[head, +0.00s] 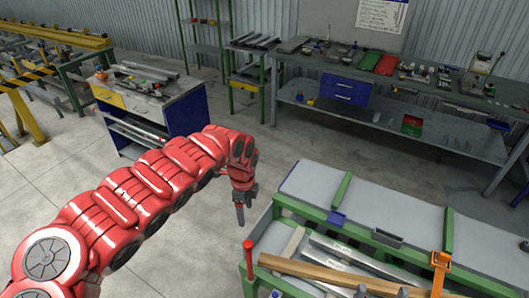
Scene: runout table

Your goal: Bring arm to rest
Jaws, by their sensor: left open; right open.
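My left arm (150,190) is red and reaches in from the lower left, stretched out over the floor. Its dark gripper (240,213) points down at the end of the bent wrist, just left of the green-framed runout table (285,203). The gripper is empty, with nothing between its fingers. It looks apart from the table. My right gripper is not in view.
The runout table holds long wooden bars (330,274) and metal stock (350,256). A red-topped post (248,258) stands at its left corner and an orange clamp (440,265) at right. A blue cabinet (186,115) and workbench (400,90) stand behind. Floor between is clear.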

